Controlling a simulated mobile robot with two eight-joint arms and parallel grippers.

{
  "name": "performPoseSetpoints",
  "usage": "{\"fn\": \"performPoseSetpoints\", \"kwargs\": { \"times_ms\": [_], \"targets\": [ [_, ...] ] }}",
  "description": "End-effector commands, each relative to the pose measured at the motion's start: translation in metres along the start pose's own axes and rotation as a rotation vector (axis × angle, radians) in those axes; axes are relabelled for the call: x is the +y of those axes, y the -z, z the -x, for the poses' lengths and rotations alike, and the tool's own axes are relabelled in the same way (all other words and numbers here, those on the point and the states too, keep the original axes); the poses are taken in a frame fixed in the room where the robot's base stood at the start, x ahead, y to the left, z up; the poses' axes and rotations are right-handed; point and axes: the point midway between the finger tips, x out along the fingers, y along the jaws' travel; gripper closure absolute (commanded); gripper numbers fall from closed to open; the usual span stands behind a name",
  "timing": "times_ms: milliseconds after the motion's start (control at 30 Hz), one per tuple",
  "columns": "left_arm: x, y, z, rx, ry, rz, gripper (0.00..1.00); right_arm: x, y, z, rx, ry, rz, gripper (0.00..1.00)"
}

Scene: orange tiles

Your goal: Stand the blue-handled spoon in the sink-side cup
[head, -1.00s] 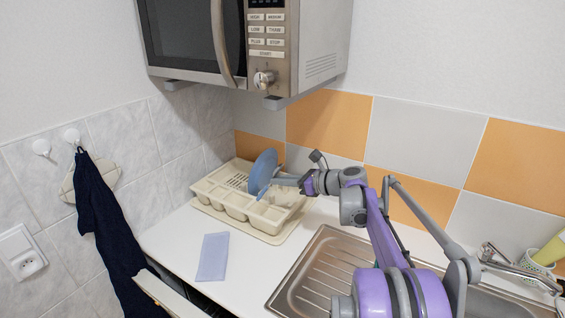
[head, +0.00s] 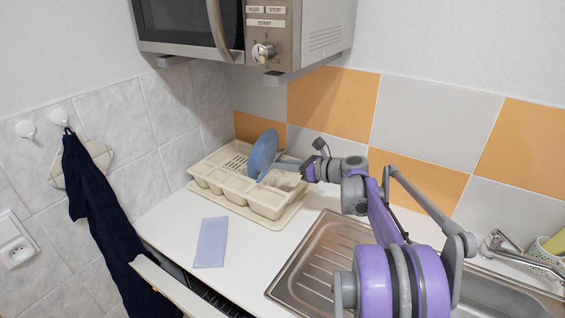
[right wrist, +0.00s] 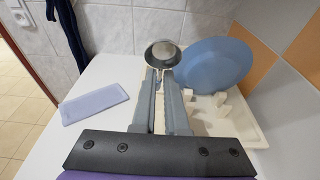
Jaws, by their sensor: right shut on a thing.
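My right gripper (head: 280,164) reaches in from the right over the dish rack, beside the blue plate. In the right wrist view its fingers (right wrist: 160,76) are close together, shut on the spoon. The spoon's round metal bowl (right wrist: 163,49) shows just beyond the fingertips; its handle is hidden and I cannot tell its colour. The cup (head: 541,257), pale with a dotted pattern, stands behind the sink at the right edge, near the tap. A yellow-green item (head: 556,243) sticks up out of it. My left gripper is not in view.
The blue plate (head: 263,155) stands upright in the cream dish rack (head: 206,180). A pale blue cloth (head: 211,242) lies flat on the white counter. The metal sink (head: 318,262) and its tap (head: 497,245) are at right. The microwave (head: 320,40) hangs above the rack.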

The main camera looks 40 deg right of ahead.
Motion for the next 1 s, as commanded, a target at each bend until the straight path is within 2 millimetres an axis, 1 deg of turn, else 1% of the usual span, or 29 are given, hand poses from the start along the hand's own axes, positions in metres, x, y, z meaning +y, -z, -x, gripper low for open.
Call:
{"fn": "performPoseSetpoints", "kwargs": {
  "times_ms": [33,1000],
  "targets": [
    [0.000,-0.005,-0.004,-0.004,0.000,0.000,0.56,0.000,0.007,-0.001,0.002,0.000,0.000,1.00],
    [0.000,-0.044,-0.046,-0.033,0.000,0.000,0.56,0.000,0.082,-0.019,0.001,0.001,0.000,1.00]
  ]
}}
